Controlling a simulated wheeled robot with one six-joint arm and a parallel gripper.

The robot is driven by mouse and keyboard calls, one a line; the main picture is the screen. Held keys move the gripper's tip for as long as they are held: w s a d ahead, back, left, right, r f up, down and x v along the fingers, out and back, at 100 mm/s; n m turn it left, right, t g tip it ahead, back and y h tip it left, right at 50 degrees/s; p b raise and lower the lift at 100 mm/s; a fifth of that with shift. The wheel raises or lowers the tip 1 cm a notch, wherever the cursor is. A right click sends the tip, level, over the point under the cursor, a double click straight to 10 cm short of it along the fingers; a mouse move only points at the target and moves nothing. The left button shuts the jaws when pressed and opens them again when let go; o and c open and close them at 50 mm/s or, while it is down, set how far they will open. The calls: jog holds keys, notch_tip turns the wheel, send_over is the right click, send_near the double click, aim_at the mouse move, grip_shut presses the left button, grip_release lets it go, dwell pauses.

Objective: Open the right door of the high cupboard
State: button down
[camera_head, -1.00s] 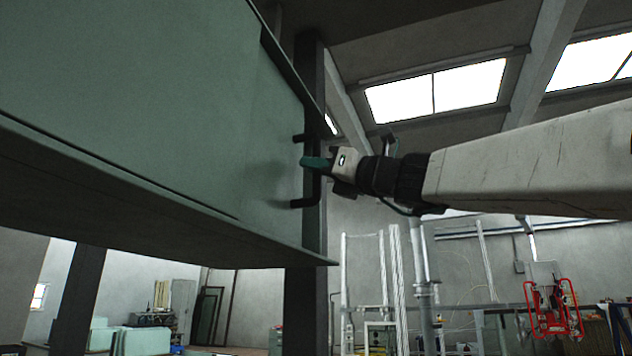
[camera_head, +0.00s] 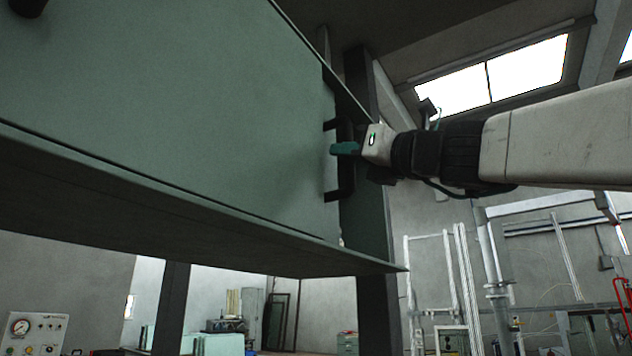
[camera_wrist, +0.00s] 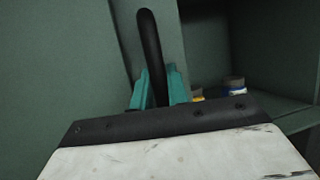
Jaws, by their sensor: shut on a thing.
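The high cupboard (camera_head: 200,210) is grey-green and fills the upper left of the head view. Its right door (camera_head: 220,110) has a black bar handle (camera_head: 345,185) near its right edge. My gripper (camera_head: 338,149) has teal fingers and is shut on the handle at its middle. In the wrist view the handle (camera_wrist: 150,35) stands between the two fingers (camera_wrist: 156,84). Right of the door edge the wrist view shows the dark inside of the cupboard (camera_wrist: 250,50), so the door stands partly open. How wide is hard to tell.
A blue and white container (camera_wrist: 235,86) and a yellow item (camera_wrist: 197,95) are inside the cupboard. Pale metal frames (camera_head: 440,280) stand at the lower right. A gauge panel (camera_head: 35,330) shows at the lower left.

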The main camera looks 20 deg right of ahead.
jog(key=c, duration=1.4)
grip_release()
jog(key=shift+o, duration=0.2)
jog(key=v, duration=0.7)
jog(key=shift+s, duration=0.3)
jog(key=shift+d+f, duration=0.15)
